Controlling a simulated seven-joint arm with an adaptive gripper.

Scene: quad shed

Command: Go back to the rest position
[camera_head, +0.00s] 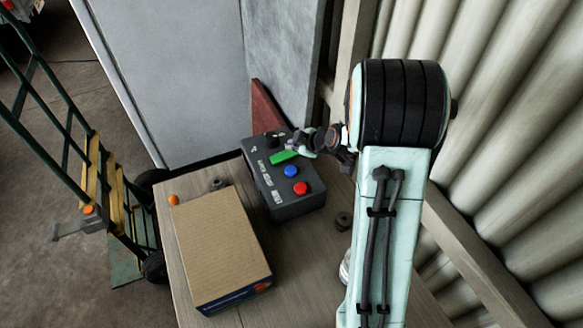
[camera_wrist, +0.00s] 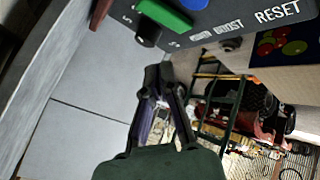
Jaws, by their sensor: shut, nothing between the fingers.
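My gripper (camera_head: 318,140) is at the end of my arm, over the far part of a dark grey control box (camera_head: 292,207). Its fingers show closed together and empty in the wrist view (camera_wrist: 163,77). The control box, on the table, carries a green switch (camera_head: 284,157), a blue button (camera_head: 291,171) and a red button (camera_head: 301,188). In the wrist view its panel fills the top, with the green switch (camera_wrist: 165,17) and a black knob (camera_wrist: 148,32) near the fingertips. I cannot tell whether the fingers touch it.
A cardboard box (camera_head: 220,245) lies on the wooden table (camera_head: 300,260). A small orange thing (camera_head: 173,200) and dark nuts (camera_head: 343,219) lie nearby. A red wedge (camera_head: 265,107) stands behind the control box. A corrugated wall (camera_head: 500,130) is close on the right; a hand truck (camera_head: 90,180) stands left.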

